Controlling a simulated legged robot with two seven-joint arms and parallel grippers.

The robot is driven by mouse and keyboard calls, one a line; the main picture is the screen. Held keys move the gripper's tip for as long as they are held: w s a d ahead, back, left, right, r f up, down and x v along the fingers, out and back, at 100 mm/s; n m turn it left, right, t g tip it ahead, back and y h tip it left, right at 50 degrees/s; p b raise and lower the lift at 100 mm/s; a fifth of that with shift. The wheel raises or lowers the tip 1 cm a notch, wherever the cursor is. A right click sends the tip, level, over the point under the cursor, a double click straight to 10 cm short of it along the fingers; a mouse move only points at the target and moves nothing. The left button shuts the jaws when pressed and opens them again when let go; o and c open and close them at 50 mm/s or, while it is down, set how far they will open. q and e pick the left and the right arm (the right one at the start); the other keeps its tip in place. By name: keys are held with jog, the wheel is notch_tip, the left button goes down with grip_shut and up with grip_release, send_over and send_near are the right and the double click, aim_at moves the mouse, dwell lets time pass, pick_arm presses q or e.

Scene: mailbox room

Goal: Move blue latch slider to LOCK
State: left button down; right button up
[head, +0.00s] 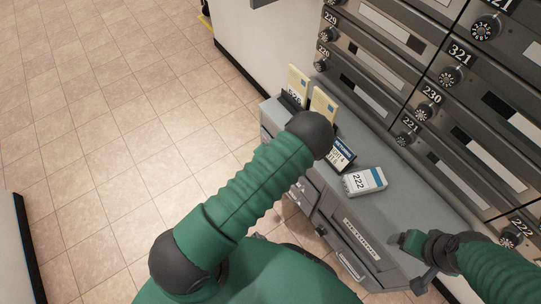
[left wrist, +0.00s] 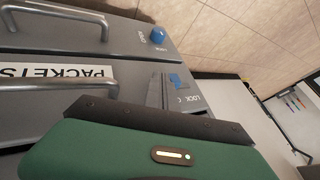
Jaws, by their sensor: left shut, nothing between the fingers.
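In the left wrist view, a small blue latch slider (left wrist: 175,80) shows on the grey cabinet face, close to the white LOCK marking (left wrist: 194,98). My left gripper (left wrist: 160,91) is shut and empty, its grey fingers close beside the slider; whether they touch it I cannot tell. Its green housing fills the bottom of that view. In the head view my left arm hides this gripper and the slider. My right gripper (head: 416,262) is at the lower right in the head view, by the cabinet's front edge; its fingers are not clear.
A round blue knob (left wrist: 158,35) sticks out of the cabinet face. Drawer handles (left wrist: 60,20) and a PACKETS label (left wrist: 59,76) are beside it. The cabinet top holds a white box marked 222 (head: 364,181) and yellow cards (head: 298,84). Numbered mailboxes (head: 430,95) rise behind. Tiled floor at left is clear.

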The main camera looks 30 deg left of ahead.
pick_arm(q)
jog(key=a, duration=0.1)
jog(key=w+a, duration=0.1)
jog(key=a, duration=0.2)
jog(key=shift+w, duration=0.3)
jog(key=shift+r, duration=0.1)
